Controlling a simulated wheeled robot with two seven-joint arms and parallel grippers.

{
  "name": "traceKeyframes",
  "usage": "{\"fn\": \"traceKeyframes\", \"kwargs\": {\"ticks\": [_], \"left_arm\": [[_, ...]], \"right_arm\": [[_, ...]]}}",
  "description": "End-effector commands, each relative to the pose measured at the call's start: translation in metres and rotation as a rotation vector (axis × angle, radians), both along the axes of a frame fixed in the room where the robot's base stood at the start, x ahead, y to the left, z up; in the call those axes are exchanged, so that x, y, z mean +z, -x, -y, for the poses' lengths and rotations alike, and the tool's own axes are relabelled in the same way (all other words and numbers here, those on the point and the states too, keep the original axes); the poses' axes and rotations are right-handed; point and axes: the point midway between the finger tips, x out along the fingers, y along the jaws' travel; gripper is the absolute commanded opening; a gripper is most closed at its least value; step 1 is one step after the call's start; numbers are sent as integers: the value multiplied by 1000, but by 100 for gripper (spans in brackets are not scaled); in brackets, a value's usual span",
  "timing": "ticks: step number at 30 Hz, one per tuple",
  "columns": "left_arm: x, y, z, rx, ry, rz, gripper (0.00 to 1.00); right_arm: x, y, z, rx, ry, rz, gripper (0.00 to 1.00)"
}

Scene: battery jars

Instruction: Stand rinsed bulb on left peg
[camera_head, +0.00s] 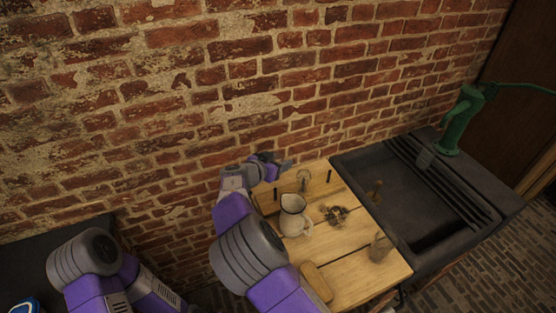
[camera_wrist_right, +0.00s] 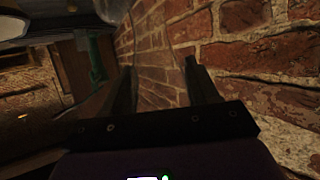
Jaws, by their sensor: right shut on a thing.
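My right gripper (camera_head: 273,160) is over the back left of the wooden table, near the brick wall, above a bare dark left peg (camera_head: 276,193). In the right wrist view its fingers (camera_wrist_right: 162,78) stand apart around faint clear glass edges, which I take for the rinsed bulb; its outline is hard to make out. Another clear glass piece (camera_head: 303,180) stands upright on the table to the right of the left peg. A bare dark right peg (camera_head: 329,176) is further right. My left arm shows at lower left, but its gripper is out of view.
A pale jug (camera_head: 292,222) stands in front of the pegs, with a dark spiky cluster (camera_head: 336,214) beside it. A glass jar (camera_head: 380,248) and a wooden block (camera_head: 317,283) are nearer. A dark sink (camera_head: 405,230) with a green pump (camera_head: 460,124) is right.

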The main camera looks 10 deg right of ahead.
Motion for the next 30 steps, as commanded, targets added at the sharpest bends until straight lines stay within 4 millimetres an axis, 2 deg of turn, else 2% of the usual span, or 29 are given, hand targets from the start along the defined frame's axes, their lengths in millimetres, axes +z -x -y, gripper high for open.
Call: {"fn": "traceKeyframes", "kwargs": {"ticks": [16,30], "left_arm": [[-4,0,0,0,0,0,43],[-41,0,0,0,0,0,43]], "right_arm": [[-39,0,0,1,0,-2,22],[-66,0,0,1,-1,0,22]]}}
